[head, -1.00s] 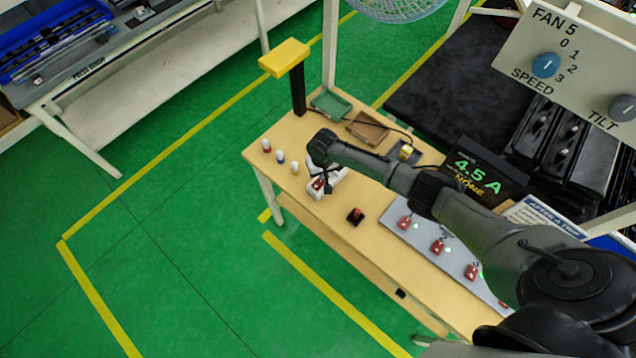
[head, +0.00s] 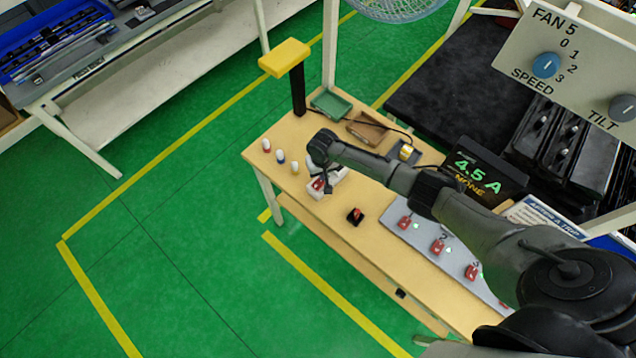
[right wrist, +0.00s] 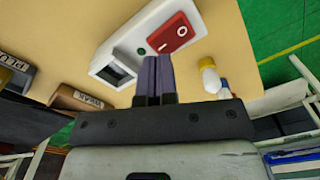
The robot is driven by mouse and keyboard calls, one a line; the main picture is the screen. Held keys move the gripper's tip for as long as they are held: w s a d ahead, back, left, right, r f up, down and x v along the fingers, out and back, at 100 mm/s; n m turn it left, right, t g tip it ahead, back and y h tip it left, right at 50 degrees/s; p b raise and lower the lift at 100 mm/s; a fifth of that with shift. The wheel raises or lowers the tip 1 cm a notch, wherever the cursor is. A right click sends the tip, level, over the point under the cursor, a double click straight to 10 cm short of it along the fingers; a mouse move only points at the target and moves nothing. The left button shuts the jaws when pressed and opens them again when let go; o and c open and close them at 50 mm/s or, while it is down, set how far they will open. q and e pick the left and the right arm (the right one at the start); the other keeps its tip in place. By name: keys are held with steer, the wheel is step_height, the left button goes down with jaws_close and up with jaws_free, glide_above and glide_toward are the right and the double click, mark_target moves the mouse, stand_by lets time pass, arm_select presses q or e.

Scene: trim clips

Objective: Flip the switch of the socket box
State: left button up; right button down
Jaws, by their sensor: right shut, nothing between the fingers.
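The socket box (head: 315,193) is a white box on the wooden table, partly hidden by my right gripper in the head view. In the right wrist view the socket box (right wrist: 127,45) shows a red rocker switch (right wrist: 171,33) marked with a line and a circle, and a dark socket recess (right wrist: 114,71). My right gripper (head: 328,188) is over the box, its fingers pointing down. In the right wrist view the right gripper (right wrist: 158,58) is shut and empty, its tips just below the switch in the picture; I cannot tell whether they touch the box. My left gripper is not in view.
Trays (head: 331,104) and a dark display (head: 484,172) are behind. Bare tabletop lies in front.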

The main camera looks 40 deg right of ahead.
steer(key=shift+f, duration=0.1)
steer(key=shift+f+b, duration=0.45)
steer(key=shift+f, duration=0.15)
stand_by(0.5)
steer(key=shift+f, duration=0.35)
steer(key=shift+f+b, duration=0.45)
steer(key=shift+b, duration=0.1)
steer(key=shift+r, duration=0.1)
step_height(320, 180, up, 4)
steer(key=p, duration=0.4)
step_height(320, 180, up, 3)
steer(key=p, duration=0.3)
steer(key=shift+p, duration=0.4)
stand_by(0.6)
